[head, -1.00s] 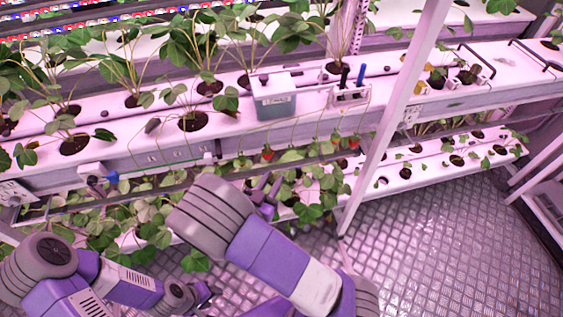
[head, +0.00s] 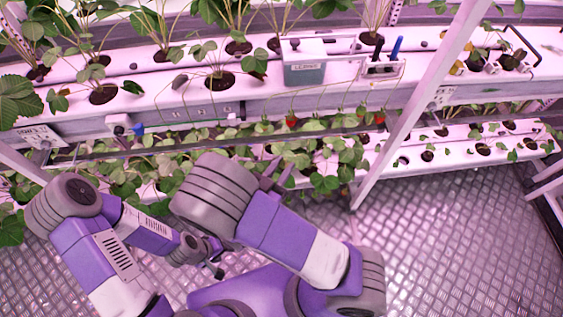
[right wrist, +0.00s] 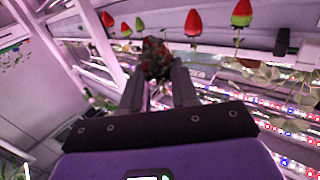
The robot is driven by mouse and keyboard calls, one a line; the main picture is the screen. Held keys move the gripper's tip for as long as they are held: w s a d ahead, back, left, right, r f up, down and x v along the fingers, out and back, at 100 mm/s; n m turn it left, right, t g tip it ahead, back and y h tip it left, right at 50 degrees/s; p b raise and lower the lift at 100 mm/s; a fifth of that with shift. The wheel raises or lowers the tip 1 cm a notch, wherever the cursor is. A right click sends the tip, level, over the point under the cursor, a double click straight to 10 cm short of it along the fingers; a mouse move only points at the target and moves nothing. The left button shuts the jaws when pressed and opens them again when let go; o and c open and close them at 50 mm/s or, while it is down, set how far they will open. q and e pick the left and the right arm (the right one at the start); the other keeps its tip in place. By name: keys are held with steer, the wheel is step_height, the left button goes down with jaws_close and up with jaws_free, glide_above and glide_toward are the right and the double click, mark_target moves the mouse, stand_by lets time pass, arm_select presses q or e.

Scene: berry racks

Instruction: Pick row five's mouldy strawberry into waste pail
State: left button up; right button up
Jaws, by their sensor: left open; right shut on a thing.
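My right gripper (right wrist: 157,82) is shut on a dark red, blotched strawberry (right wrist: 157,58), held at the fingertips in the right wrist view. In the head view my right gripper (head: 274,178) is mostly hidden by my own arm, and the held berry cannot be made out. My left gripper (head: 212,262) is open and empty, low over the floor. A small grey-blue labelled container (head: 303,73) stands on the upper white channel. Its label is too small to read, so I cannot tell whether it is the waste pail.
Red strawberries (head: 291,119) hang below the channel's front edge; several also hang in the right wrist view (right wrist: 193,22). A holder with dark and blue handles (head: 383,66) stands right of the container. A slanted white post (head: 425,95) rises at the right. The metal floor (head: 440,240) is open.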

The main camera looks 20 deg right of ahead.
steer(key=shift+s+a, duration=0.2)
steer(key=shift+s, duration=0.7)
steer(key=shift+s+a, duration=0.2)
steer(key=shift+s, duration=0.65)
steer(key=shift+a, duration=0.1)
